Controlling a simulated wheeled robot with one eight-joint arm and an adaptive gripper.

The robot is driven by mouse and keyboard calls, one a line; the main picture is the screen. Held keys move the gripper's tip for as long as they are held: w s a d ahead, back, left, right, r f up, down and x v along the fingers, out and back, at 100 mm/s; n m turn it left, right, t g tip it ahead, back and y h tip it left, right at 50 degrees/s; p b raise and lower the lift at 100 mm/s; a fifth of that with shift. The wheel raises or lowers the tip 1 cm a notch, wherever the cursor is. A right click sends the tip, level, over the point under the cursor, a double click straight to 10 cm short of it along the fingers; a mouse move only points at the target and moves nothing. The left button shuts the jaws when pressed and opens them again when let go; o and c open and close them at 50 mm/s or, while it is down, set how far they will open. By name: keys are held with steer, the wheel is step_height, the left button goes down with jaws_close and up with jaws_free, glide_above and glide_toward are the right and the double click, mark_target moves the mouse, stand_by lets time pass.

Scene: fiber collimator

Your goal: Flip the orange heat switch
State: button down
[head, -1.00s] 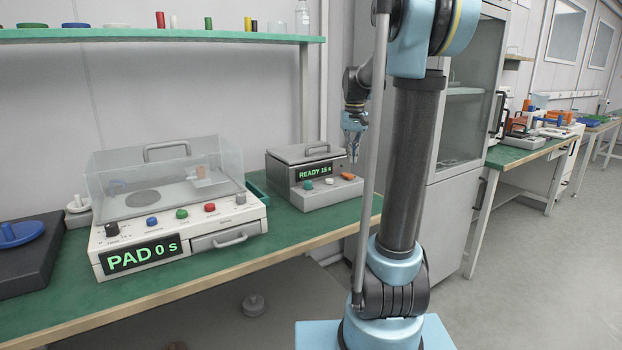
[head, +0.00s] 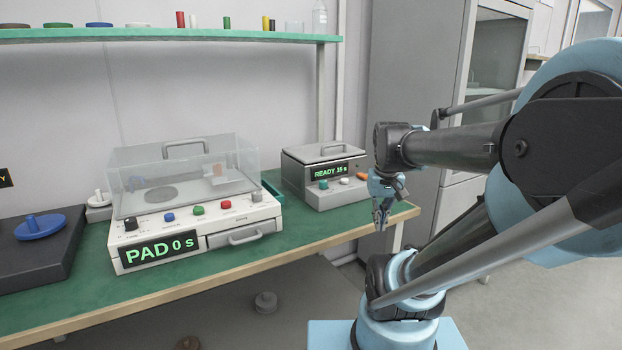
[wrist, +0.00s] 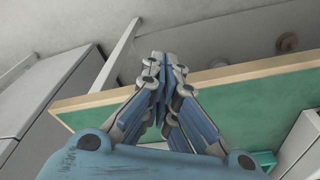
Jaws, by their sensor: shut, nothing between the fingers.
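A grey box with a lid (head: 322,176) stands at the right end of the green bench, with a green READY display, a teal button and a white button on its front. A small orange piece (head: 361,176) sits at the right of that front, close beside my gripper; it looks like the heat switch, but its position is too small to read. My gripper (head: 381,222) points down in front of the bench's right end, apart from the box. In the wrist view its fingers (wrist: 162,62) meet, with nothing between them. The orange piece does not show there.
A white device with a clear cover (head: 195,215) and a PAD 0 s display stands left of the grey box. A black base with a blue disc (head: 42,227) is further left. The bench's wooden front edge (head: 240,272) runs below. A shelf (head: 180,35) hangs above.

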steer(key=s+f, duration=0.6)
steer(key=f, duration=0.1)
steer(key=shift+s+a+f, duration=0.15)
steer(key=shift+s+f, duration=0.15)
steer(key=w+r+m, duration=0.4)
steer(key=w+r, duration=0.4)
steer(key=w, duration=0.5)
steer(key=w+r+m+g, duration=0.1)
steer(key=w+r+m, duration=0.3)
steer(key=w+r, duration=0.5)
steer(key=w+r+m, duration=0.4)
steer(key=w+r, duration=0.5)
steer(key=w, duration=0.8)
steer(key=shift+d+r+g, duration=0.2)
steer(key=shift+d+g, duration=0.2)
steer(key=shift+d, duration=0.05)
